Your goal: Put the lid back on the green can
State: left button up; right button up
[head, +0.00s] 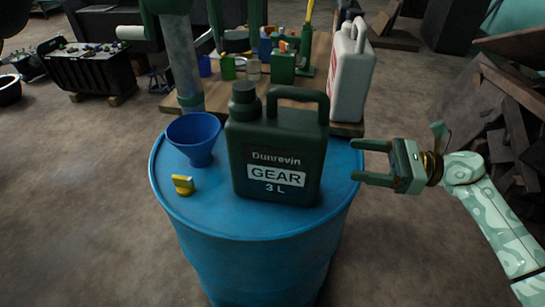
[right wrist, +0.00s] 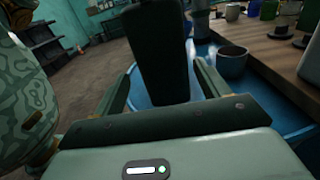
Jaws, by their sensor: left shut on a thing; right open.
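The dark green can (head: 277,150), marked "GEAR 3 L", stands upright on a blue drum (head: 265,255). Its round neck (head: 243,100) is at the top left, beside the handle; I cannot tell whether the wider dark top of the neck is a lid. My right gripper (head: 372,162) is open and empty, to the right of the can, with its fingers pointing at it. In the right wrist view the can (right wrist: 165,50) shows edge-on beyond and between the open fingers, apart from them. I cannot make out my left gripper in either view.
A blue funnel (head: 195,138) and a small yellow object (head: 183,185) are left of the can on the drum. A grey-green pipe (head: 183,65) rises behind the funnel. Behind the drum, a wooden surface (head: 345,128) holds a white jug (head: 350,75) and several small containers.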

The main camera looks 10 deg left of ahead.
jog(key=o, duration=0.4)
jog(key=shift+a, duration=0.1)
pick_arm(q)
jog(key=shift+d, duration=0.35)
pick_arm(e)
jog(key=a, duration=1.1)
jog(key=shift+a, duration=0.1)
jog(key=c, duration=1.2)
pick_arm(q)
send_over(244, 85)
jog(key=shift+f, duration=2.45)
pick_arm(e)
jog(key=shift+c, duration=0.2)
